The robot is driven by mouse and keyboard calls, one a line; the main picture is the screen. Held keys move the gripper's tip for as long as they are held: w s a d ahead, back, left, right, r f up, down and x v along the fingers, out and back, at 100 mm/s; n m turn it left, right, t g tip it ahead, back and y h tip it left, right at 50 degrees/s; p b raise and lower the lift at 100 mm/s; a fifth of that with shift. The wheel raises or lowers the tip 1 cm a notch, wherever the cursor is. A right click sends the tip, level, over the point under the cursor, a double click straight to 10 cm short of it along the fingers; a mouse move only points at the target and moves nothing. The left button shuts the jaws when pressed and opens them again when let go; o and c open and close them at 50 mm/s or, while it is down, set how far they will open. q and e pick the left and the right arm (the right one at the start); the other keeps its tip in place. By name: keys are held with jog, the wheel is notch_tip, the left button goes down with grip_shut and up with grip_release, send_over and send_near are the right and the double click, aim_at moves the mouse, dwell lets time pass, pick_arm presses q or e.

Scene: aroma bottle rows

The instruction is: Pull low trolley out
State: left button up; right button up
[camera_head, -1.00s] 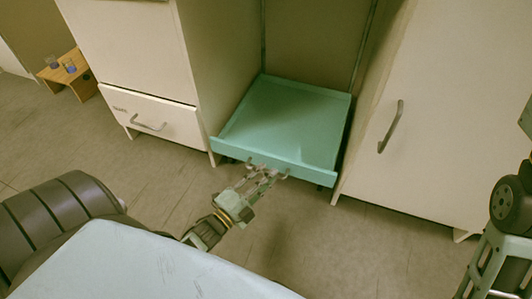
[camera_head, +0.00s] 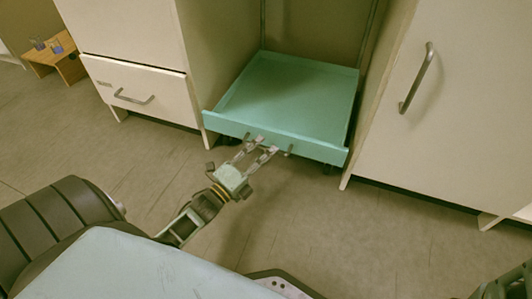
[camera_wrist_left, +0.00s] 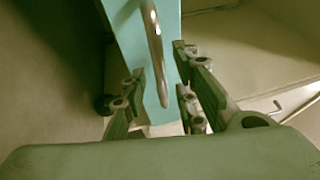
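The low trolley (camera_head: 298,92) is a teal, shallow tray on casters in the gap between two cream cabinets; its front edge lies about level with their fronts. Its thin metal handle (camera_wrist_left: 154,40) runs along the front panel. My left gripper (camera_head: 266,146) is at that panel in the head view, fingers pointing at the handle. In the left wrist view its fingers (camera_wrist_left: 157,90) are spread apart, one on each side of the handle's line, with a gap showing. Whether they touch the handle is unclear.
A cream cabinet (camera_head: 440,120) with a bar handle stands right of the trolley, a drawer cabinet (camera_head: 135,90) left. A small wooden stool (camera_head: 62,62) with small glassware stands far left. Floor in front of the trolley is clear apart from my arm and base.

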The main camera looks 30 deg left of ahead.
pick_arm(q)
jog(key=shift+w+d+r, duration=0.1)
jog(key=shift+w+r, duration=0.05)
jog(key=shift+w, duration=0.5)
grip_shut()
